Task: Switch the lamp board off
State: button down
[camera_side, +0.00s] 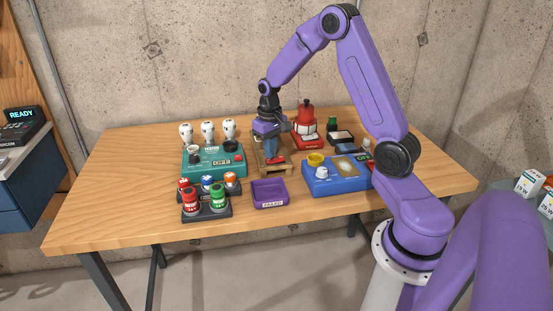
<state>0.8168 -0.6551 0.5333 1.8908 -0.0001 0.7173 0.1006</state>
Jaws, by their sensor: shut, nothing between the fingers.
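My gripper (271,153) is shut and empty, pointing down over a small wooden stand (273,169) in the middle of the table. Whether it touches the stand is too small to tell. To its left is a teal box (199,169) with a dark round socket (231,146), a small display and a red spot at its right end. To its right is a blue box (334,185) with a yellow ring (315,158), a white knob (322,172), a tan plate and a green-lit display, partly behind my arm. I cannot tell which box is the lamp board.
White bulbs (208,130) stand behind the teal box. A dark rack (207,215) of red and green cells and a purple tray (269,194) stand in front. A red device (306,130) stands behind the stand. The table's (120,180) left side is clear.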

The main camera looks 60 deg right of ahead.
aim_at(270, 161)
notch_tip(270, 161, up, 6)
jog(key=shift+r, duration=0.15)
dwell(0.6)
jog(key=s+a+r+n, duration=0.2)
jog(key=s+a+n, duration=0.3)
jog(key=a, duration=0.4)
jog(key=s+a+r+n, duration=0.1)
jog(key=s+a+n, duration=0.2)
jog(key=s+a, duration=0.45)
jog(key=s+a+n, duration=0.2)
jog(key=s+n, duration=0.1)
jog(key=s, duration=0.5)
jog(key=s+a+n, duration=0.2)
jog(key=s+n, duration=0.2)
jog(key=s, duration=0.4)
jog(key=shift+s+a+r+n, duration=0.2)
jog(key=shift+s+a+n, duration=0.05)
jog(key=shift+s+n, duration=0.1)
